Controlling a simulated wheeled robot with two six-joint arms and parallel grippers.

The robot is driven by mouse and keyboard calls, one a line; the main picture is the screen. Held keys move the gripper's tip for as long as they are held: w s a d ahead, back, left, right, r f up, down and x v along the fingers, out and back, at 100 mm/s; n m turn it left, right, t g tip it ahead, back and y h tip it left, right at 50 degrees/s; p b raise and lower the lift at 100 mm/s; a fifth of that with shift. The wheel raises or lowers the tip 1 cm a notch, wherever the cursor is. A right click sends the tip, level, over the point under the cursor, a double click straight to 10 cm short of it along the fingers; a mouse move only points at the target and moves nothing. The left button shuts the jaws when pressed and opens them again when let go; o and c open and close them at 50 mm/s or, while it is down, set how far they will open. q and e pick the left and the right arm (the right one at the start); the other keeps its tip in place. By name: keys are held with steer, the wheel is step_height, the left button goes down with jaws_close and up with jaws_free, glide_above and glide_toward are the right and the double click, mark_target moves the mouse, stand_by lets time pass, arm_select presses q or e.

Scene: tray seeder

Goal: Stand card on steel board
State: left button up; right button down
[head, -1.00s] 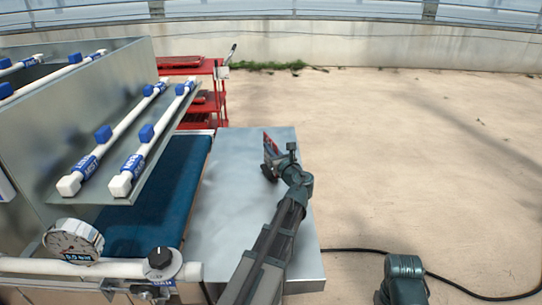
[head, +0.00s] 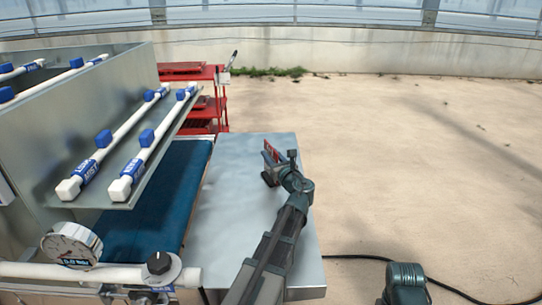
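The steel board (head: 232,190) is a flat, light grey metal top to the right of the blue belt. A small red card (head: 269,152) stands up at the far right part of the board, tilted in the picture. My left gripper (head: 272,172) is right at the card, and its fingers look dark and small. The wrist hides part of the card's lower edge, and I cannot tell if the fingers grip it or if it touches the board. My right arm shows only at the bottom right; its gripper is out of view.
The blue belt (head: 158,205) runs along the board's left side under white pipes with blue fittings (head: 130,163). A gauge (head: 72,245) and a black knob (head: 158,262) sit at the front left. A red rack (head: 205,100) stands behind. Open floor lies right, with a black cable (head: 450,287).

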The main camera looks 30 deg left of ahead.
arm_select(q)
steer(key=v, duration=1.2)
steer(key=s+d+n+g+h+p, duration=0.1)
steer(key=s+d+n+h+p, duration=0.1)
steer(key=d+n+p, duration=0.1)
steer(key=s+d+f+n+g+h+p, duration=0.1)
steer(key=s+d+n+g+p, duration=0.1)
steer(key=d+n+p, duration=0.1)
steer(key=s+d+f+n+g+h+p, duration=0.1)
steer(key=s+d+n+g+h+p, duration=0.1)
steer(key=n, duration=0.4)
steer(key=shift+s+d+f+h+p, duration=0.15)
steer(key=shift+s+d+p, duration=0.2)
steer(key=shift+p, duration=0.35)
steer(key=shift+s+d+f+h+p, duration=0.15)
steer(key=shift+s+d+p, duration=0.1)
steer(key=shift+d+p, duration=0.3)
steer(key=s+d+n+g+h+p, duration=0.3)
steer(key=s+d, duration=0.3)
steer(key=d, duration=0.3)
steer(key=s+d+n+g+h+p, duration=0.2)
steer(key=s+d+n+h+p, duration=0.2)
steer(key=d, duration=0.5)
steer(key=s+n+p, duration=0.1)
steer(key=s+n, duration=0.1)
steer(key=s, duration=0.1)
steer(key=shift+s+g+h, duration=0.3)
steer(key=shift+g+h, duration=0.1)
